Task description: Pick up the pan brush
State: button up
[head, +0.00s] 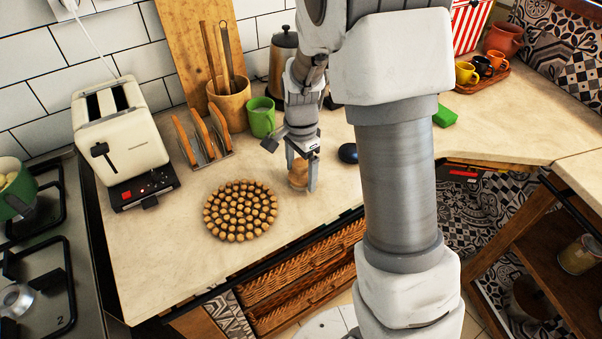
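A small round, light-brown wooden object, which looks like the pan brush (298,174), is on the counter right of the cork trivet. My gripper (301,176) points down over it, with a finger on either side. The fingers are apart with the object between them. I cannot tell whether they press on it or whether it rests on the counter. Its lower part and bristles are not clearly visible.
A round cork trivet (240,210) lies left of my gripper. A dark oval object (348,153) lies close to its right. A toast rack (202,140), green mug (261,118) and utensil pot (230,103) stand behind. A toaster (122,140) is at left.

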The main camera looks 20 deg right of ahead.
aim_at(301, 161)
jog(key=c, duration=1.1)
jog(key=shift+o, duration=0.2)
jog(key=shift+r, duration=0.15)
notch_tip(301, 161, up, 4)
jog(key=shift+r+p, duration=0.25)
jog(key=shift+p, duration=0.25)
jog(key=s+d+r, duration=0.6)
jog(key=s+d, duration=0.1)
jog(key=s, duration=0.1)
jog(key=shift+s+d+r+p, duration=0.15)
jog(key=shift+s+d+p, duration=0.2)
jog(key=shift+s+p, duration=0.05)
jog(key=o, duration=0.8)
jog(key=shift+c, duration=0.2)
jog(key=c, duration=0.5)
